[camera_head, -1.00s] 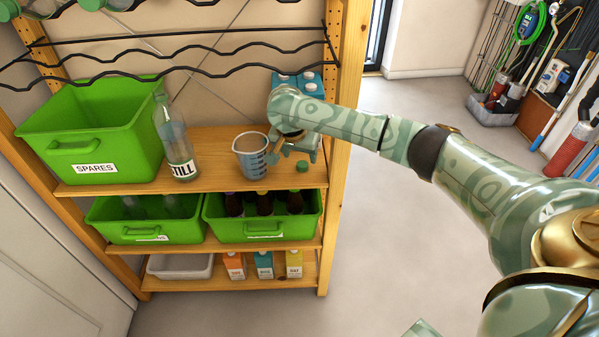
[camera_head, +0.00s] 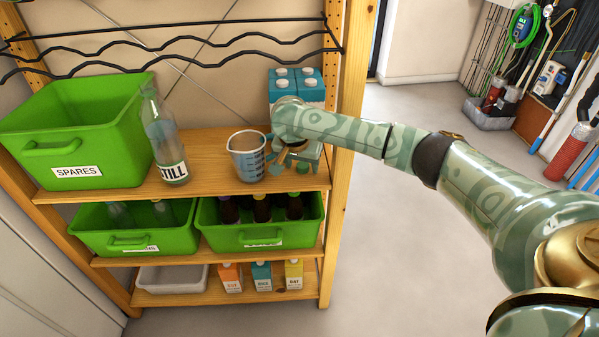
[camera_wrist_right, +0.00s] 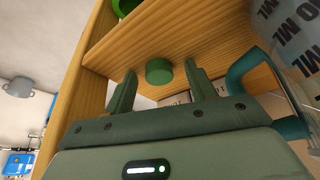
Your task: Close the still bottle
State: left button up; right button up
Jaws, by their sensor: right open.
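The still bottle (camera_head: 165,140), clear glass with a white STILL label, stands upright on the upper wooden shelf. No cap shows on its mouth. A small green cap (camera_head: 303,168) lies near the shelf's front edge, right of the jug. It also shows in the right wrist view (camera_wrist_right: 159,71). My right gripper (camera_head: 300,165) is down at the cap, partly hidden by its own wrist. In the wrist view its open fingers (camera_wrist_right: 160,69) stand on either side of the cap, with gaps showing. My left gripper is out of view.
A measuring jug (camera_head: 248,162) stands close left of my right gripper; its teal handle (camera_wrist_right: 245,68) is near one finger. Blue cartons (camera_head: 296,85) stand behind. A green SPARES bin (camera_head: 75,150) is left of the bottle. The shelf post (camera_head: 345,190) rises at right.

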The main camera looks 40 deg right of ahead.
aim_at(302, 167)
jog(key=shift+s+r, duration=0.1)
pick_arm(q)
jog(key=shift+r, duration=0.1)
pick_arm(e)
jog(key=shift+d, duration=0.1)
jog(key=c, duration=1.1)
jog(key=shift+o, duration=0.2)
jog(key=shift+r+p, duration=0.55)
jog(key=shift+p, duration=0.05)
notch_tip(302, 167, up, 3)
jog(key=shift+f+p, duration=0.15)
jog(key=shift+p, duration=1)
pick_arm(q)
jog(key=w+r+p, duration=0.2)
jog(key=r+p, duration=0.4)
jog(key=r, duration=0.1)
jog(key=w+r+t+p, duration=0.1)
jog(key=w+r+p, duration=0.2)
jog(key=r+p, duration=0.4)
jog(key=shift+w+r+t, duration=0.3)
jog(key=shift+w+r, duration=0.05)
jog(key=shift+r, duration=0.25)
pick_arm(e)
jog(key=s+a+r, duration=0.9)
jog(key=a, duration=0.1)
jog(key=shift+s+a, duration=0.15)
jog(key=shift+a, duration=0.1)
